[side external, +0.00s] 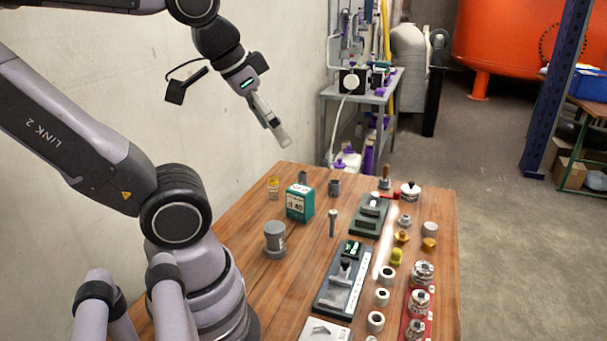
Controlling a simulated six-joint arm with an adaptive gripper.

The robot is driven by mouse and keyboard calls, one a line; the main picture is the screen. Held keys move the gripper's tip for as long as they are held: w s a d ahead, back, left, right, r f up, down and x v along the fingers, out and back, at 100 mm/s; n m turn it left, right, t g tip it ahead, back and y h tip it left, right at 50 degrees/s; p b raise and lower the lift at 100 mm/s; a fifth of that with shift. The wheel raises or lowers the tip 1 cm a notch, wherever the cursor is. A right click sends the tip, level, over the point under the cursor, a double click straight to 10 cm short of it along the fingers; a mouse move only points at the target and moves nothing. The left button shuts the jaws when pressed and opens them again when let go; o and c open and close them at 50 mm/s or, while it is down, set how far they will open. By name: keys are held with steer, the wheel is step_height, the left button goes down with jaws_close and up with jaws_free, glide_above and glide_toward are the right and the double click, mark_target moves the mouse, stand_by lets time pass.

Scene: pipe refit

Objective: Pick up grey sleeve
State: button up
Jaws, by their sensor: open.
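My gripper (279,132) is high above the far left edge of the table, angled down to the right. Its jaws are seen nearly edge-on, open, and nothing shows between them. A short dark grey cylinder (335,187), which looks like the grey sleeve, stands upright near the table's far edge, below and to the right of my gripper and well apart from it. I cannot tell for certain which of the two is the sleeve.
A teal box (300,202) and a yellow-topped jar (273,188) stand near the dark cylinder. A thin upright post (332,222), dark fixtures (343,281), several white rings (382,297) and a red rack (405,325) crowd the right. Bare wood (235,250) shows at left.

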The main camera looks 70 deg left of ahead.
steer(key=w+a+r+n, duration=0.1)
steer(key=w+a, duration=0.2)
steer(key=w, duration=0.4)
steer(key=w+a+n, duration=0.1)
steer(key=w+a, duration=0.2)
steer(key=w, duration=0.5)
steer(key=n+g+y, duration=0.2)
steer(key=n, duration=0.2)
glide_above(334, 183)
steer(key=s+d, duration=0.3)
steer(key=f, duration=3.4)
steer(key=shift+w+a+f, duration=0.15)
steer(key=shift+w+f, duration=0.05)
steer(key=shift+f, duration=0.2)
steer(key=shift+y, duration=0.3)
steer(key=x, duration=0.5)
steer(key=shift+w+f, duration=0.15)
steer(key=shift+f, duration=0.15)
